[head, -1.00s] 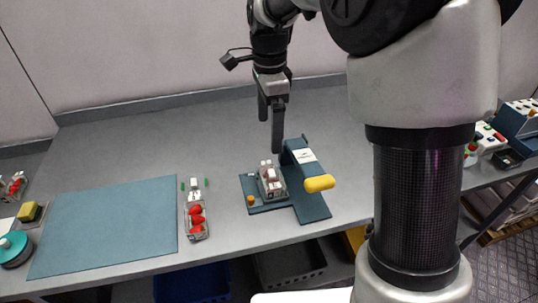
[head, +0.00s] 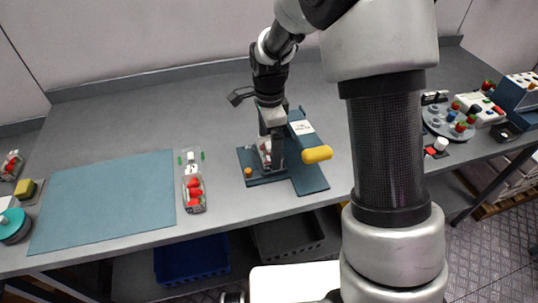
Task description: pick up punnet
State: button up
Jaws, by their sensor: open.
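A small clear punnet (head: 264,152) with pale and red contents sits on the blue lever device (head: 310,178). My gripper (head: 275,156) is open, pointing down at this punnet, its fingers overlapping it in the picture. The fingers hide much of the punnet, and I cannot tell whether they touch it. A second clear punnet (head: 194,192) with red strawberries stands left of the device, near the right edge of the teal mat. Right behind it is a clear piece (head: 191,160) with green marks and a white block.
The device's yellow handle (head: 317,154) sticks out close to the right of my gripper. The teal mat (head: 105,200) lies bare at left. A round tray (head: 448,121) with berries stands at right. The back of the bench is clear.

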jog(key=shift+f, duration=0.7)
jog(key=c, duration=0.9)
jog(key=shift+r, duration=0.2)
